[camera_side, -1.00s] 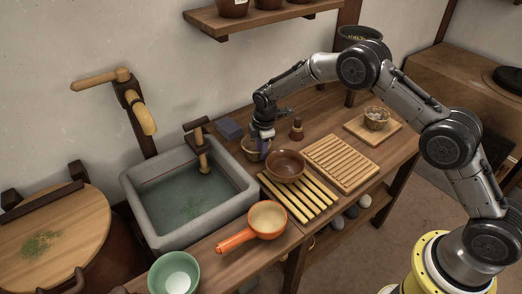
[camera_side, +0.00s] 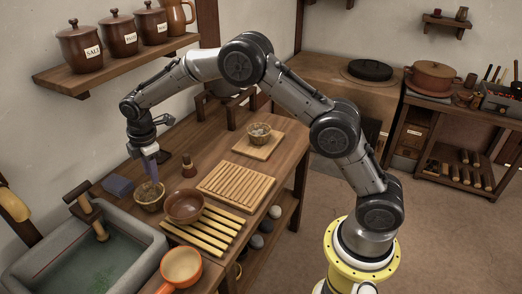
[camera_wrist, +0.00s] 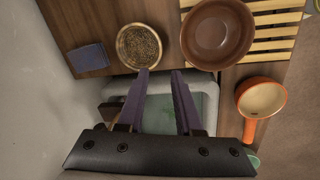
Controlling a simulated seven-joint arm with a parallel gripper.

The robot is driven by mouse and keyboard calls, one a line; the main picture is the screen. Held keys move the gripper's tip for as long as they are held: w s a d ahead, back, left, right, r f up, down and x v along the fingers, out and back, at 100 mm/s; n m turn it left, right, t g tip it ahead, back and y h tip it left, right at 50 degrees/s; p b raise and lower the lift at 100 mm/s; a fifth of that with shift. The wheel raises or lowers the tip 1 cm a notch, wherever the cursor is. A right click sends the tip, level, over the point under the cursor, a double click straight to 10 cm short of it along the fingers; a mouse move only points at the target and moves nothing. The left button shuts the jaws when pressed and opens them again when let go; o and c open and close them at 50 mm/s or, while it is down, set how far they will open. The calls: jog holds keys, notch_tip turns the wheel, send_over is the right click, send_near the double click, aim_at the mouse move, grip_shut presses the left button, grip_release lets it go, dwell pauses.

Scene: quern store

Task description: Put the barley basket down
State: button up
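The barley basket (camera_side: 149,197), small, round and woven with brown grain inside, stands upright on the counter between the stone sink and a brown bowl. It also shows in the wrist view (camera_wrist: 139,47), beyond the fingertips. My gripper (camera_side: 152,178) points down over the basket, its purple fingertips close to the rim; whether they touch it I cannot tell. In the wrist view my gripper (camera_wrist: 162,72) has its fingers apart with nothing between them, and the left fingertip overlaps the near edge of the basket.
The brown bowl (camera_side: 184,206) sits on a slatted rack (camera_side: 212,235) close right of the basket. Counter behind is partly clear.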

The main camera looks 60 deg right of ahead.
jog(key=s+d+r+m+t, duration=0.1)
jog(key=s+d+r+m, duration=0.25)
jog(key=s+r, duration=0.6)
jog(key=s+d+r+m+t, duration=0.15)
jog(key=s+r+m, duration=0.25)
jog(key=s+r, duration=0.55)
jog(key=s+d+f+m+t, duration=0.1)
jog(key=s+m, duration=0.6)
jog(key=s, duration=1.4)
jog(key=shift+d+f+y, duration=0.3)
jog(key=shift+d+f, duration=0.3)
jog(key=shift+f, duration=0.05)
